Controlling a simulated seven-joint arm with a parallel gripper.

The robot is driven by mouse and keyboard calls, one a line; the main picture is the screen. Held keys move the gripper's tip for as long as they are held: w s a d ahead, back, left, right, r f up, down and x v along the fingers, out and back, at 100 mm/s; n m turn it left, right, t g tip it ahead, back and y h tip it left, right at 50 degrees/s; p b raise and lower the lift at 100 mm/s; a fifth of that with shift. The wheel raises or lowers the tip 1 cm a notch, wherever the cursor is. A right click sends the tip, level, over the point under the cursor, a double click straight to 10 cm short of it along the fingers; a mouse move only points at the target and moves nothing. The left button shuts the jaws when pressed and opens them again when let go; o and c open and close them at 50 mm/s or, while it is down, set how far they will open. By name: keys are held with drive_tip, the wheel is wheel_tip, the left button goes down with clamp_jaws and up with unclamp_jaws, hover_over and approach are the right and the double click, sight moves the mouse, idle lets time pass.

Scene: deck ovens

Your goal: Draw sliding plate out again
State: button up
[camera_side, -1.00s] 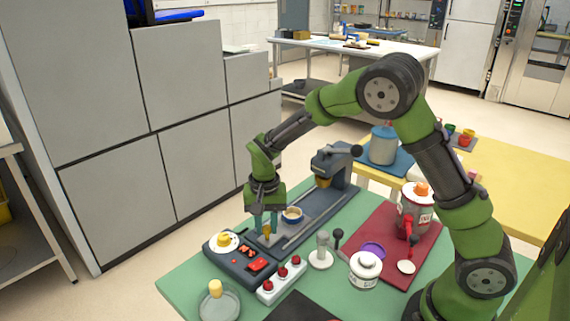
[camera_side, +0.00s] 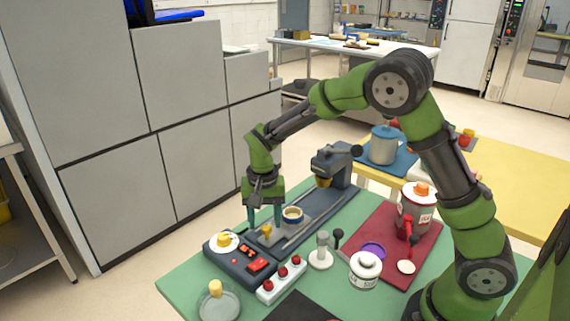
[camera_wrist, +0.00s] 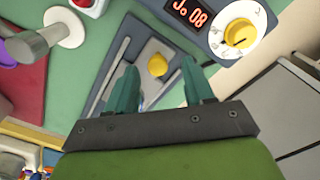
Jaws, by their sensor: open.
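The grey sliding plate (camera_side: 281,233) lies on a dark base with two rails, pulled to the near end, away from the press (camera_side: 334,163). A yellow knob (camera_side: 267,229) stands on its near end, and a blue-and-cream ring-shaped dish (camera_side: 292,215) sits on it. My gripper (camera_side: 264,217) is open and empty just above and behind the knob, one finger on each side. In the wrist view, the knob (camera_wrist: 157,65) shows between the two teal fingers (camera_wrist: 162,78), apart from both. The dish is hidden there.
A control box (camera_side: 240,256) with a dial and red display stands at the near end of the base. A white block with red buttons (camera_side: 282,280), a grey stand (camera_side: 321,251) and a white jar (camera_side: 365,270) stand to the right. A glass dish (camera_side: 219,304) sits front left.

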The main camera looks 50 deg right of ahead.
wheel_tip(320, 180, up, 15)
drive_tip(key=shift+f, duration=0.1)
idle(0.4)
drive_tip(key=s+r+n+t+y, duration=0.1)
drive_tip(key=s+n+t, duration=0.1)
drive_tip(key=s, duration=0.8)
drive_tip(key=s+d+r+n+t+y, duration=0.1)
drive_tip(key=s+t, duration=0.4)
drive_tip(key=s, duration=0.5)
drive_tip(key=shift+r+n, duration=0.5)
drive_tip(key=shift+n, duration=0.5)
drive_tip(key=shift+d, duration=0.1)
